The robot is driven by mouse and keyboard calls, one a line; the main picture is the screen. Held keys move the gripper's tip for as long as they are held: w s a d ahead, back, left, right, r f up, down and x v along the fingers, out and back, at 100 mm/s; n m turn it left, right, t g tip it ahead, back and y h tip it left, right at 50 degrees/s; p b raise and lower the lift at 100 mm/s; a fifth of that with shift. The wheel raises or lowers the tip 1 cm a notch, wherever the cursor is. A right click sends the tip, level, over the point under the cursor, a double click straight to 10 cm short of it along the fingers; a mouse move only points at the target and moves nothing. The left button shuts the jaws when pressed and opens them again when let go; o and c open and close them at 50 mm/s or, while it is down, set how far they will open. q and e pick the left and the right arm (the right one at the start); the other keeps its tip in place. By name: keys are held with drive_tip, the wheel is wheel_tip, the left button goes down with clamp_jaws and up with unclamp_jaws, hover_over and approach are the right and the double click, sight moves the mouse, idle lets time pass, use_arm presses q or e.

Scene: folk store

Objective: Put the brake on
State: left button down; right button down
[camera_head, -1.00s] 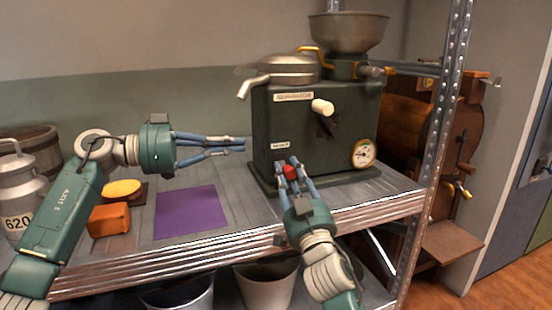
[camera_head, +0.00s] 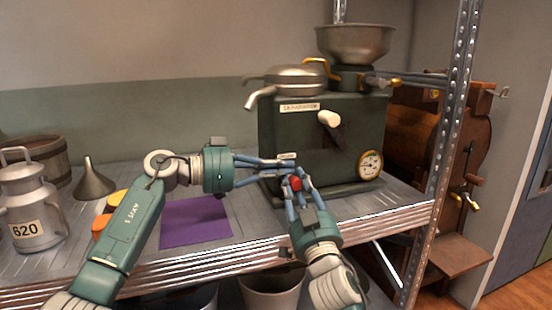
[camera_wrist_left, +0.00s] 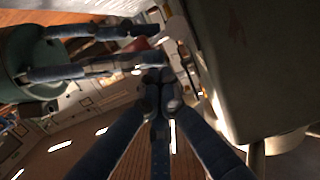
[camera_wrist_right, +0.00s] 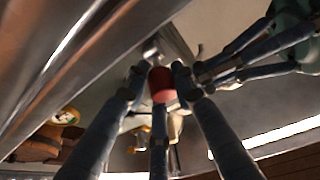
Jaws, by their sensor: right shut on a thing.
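The green separator (camera_head: 315,135) stands on the metal shelf, with a small label (camera_head: 287,156) low on its front. My right gripper (camera_head: 295,180) is shut on a red knob (camera_head: 295,184) below that label. The red knob also shows between the fingers in the right wrist view (camera_wrist_right: 161,84). My left gripper (camera_head: 291,164) is just above and behind the right one, close to the separator's front. Its fingertips come together in the left wrist view (camera_wrist_left: 160,82), and I see nothing between them. The fingers hide the part under the knob.
A white-knobbed crank (camera_head: 329,119) and a gauge (camera_head: 370,164) are on the separator's front. A purple mat (camera_head: 195,222), a funnel (camera_head: 92,180) and a milk can (camera_head: 33,205) are to the left. A metal shelf post (camera_head: 448,120) stands at the right.

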use_arm(q)
drive_tip(key=shift+f, duration=0.25)
use_arm(e)
drive_tip(key=shift+s+a+r, duration=0.1)
drive_tip(key=shift+s+a, duration=0.05)
drive_tip(key=shift+a, duration=0.15)
use_arm(q)
drive_tip(key=shift+s+d+f+m, duration=0.15)
drive_tip(key=shift+f+m, duration=0.25)
drive_tip(key=shift+f, duration=0.2)
use_arm(e)
drive_tip(key=c, duration=1.8)
unclamp_jaws()
drive_tip(key=o, duration=0.3)
drive_tip(key=shift+s+r, duration=0.1)
use_arm(q)
drive_tip(key=shift+a, duration=0.2)
use_arm(e)
drive_tip(key=shift+r, duration=0.15)
